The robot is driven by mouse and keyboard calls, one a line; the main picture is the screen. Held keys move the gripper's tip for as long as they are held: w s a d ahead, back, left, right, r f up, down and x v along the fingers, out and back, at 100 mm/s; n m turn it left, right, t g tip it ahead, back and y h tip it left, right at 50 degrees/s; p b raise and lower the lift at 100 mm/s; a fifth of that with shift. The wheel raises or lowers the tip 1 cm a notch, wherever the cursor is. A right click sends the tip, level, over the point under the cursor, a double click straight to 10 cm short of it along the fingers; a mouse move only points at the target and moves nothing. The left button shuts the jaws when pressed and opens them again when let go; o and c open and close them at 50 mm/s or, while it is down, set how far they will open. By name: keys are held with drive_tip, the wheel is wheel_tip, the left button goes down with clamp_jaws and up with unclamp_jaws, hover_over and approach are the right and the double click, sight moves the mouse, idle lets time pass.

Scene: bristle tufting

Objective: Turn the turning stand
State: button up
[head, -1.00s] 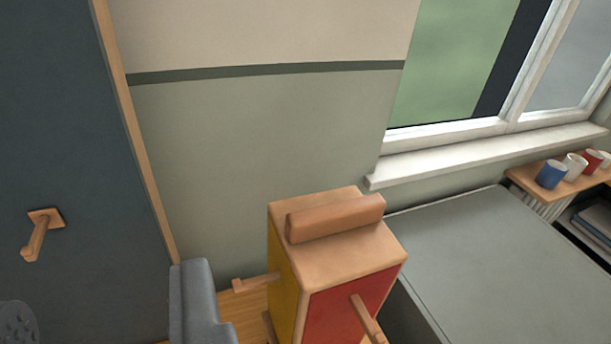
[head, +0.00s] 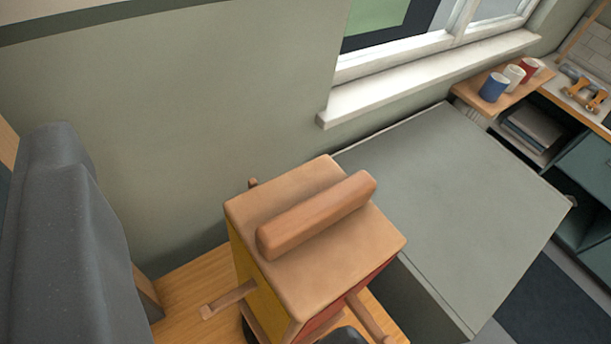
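The turning stand (head: 245,212) is a box-like wooden block in the lower middle of the head view. It has a light wood top with a rounded wooden bar across it. A yellow side (head: 258,290) faces left and a red side (head: 335,307) faces front right. Wooden pegs stick out from its sides, one to the left (head: 228,299) and one at the front (head: 368,318). Its lower part is cut off by the frame. My gripper cannot be made out. A small dark rounded shape at the bottom edge is too cut off to identify.
A grey-green table (head: 470,190) stands close on the right. A dark grey padded piece (head: 60,230) is at the left. Cups (head: 493,88) stand on a wooden shelf by the window sill (head: 430,75).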

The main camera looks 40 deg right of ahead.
drive_tip(key=shift+o, duration=0.6)
drive_tip(key=shift+s, duration=0.1)
drive_tip(key=n+g+p, duration=1.5)
drive_tip(key=n+p, duration=0.3)
drive_tip(key=p, duration=0.8)
hover_over(321, 202)
drive_tip(key=shift+f+p, duration=1.15)
drive_tip(key=shift+f, duration=5.35)
clamp_jaws()
